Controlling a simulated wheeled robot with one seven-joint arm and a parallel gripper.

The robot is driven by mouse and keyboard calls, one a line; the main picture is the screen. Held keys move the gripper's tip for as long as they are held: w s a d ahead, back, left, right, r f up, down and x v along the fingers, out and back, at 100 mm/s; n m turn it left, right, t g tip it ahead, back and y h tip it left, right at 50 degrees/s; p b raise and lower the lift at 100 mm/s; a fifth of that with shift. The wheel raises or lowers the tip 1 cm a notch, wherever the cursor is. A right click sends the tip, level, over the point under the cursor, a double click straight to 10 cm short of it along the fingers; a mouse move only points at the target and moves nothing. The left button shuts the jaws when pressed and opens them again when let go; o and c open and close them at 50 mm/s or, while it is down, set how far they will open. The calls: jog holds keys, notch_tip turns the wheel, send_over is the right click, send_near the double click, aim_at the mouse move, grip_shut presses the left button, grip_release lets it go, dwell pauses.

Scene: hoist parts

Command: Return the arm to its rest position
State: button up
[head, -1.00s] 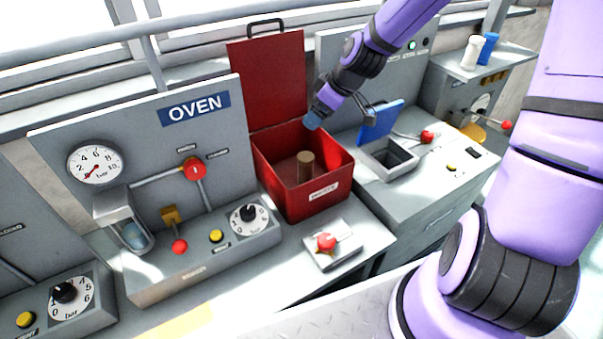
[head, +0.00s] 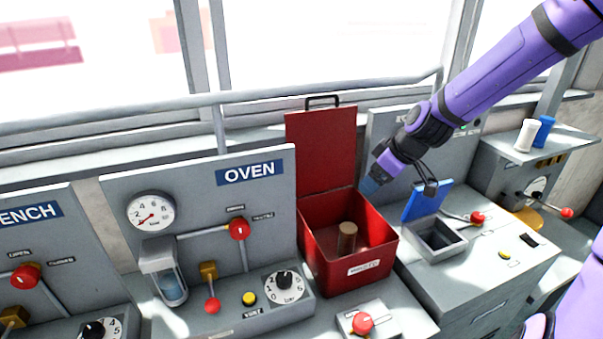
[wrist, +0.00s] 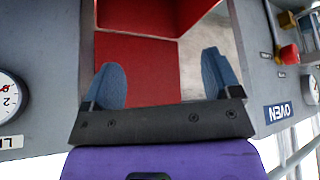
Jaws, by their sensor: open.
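My gripper (head: 371,184) is at the end of my purple arm, above the right rear side of the open red box (head: 347,279). In the wrist view my gripper (wrist: 165,75) shows two blue fingers spread wide apart with nothing between them. The red box also shows beyond the fingers (wrist: 135,68). In the head view a brown cylinder (head: 347,238) stands upright inside the box, apart from the gripper.
The box's red lid (head: 322,150) stands raised behind it. The OVEN panel (head: 200,185) with gauge and levers is to the left. A grey bin with a blue lid (head: 427,202) is to the right. A rail (head: 120,115) runs along the window.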

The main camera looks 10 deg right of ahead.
jog(key=s+d+r+m+h, duration=0.1)
jog(key=s+r+m, duration=0.3)
jog(key=s+r, duration=0.5)
jog(key=s+d+r+m+t+h, duration=0.1)
jog(key=s+r+m, duration=0.4)
jog(key=s+r, duration=0.5)
jog(key=s+d+h, duration=0.1)
jog(key=s+h, duration=0.1)
jog(key=s, duration=0.5)
jog(key=shift+s, duration=0.15)
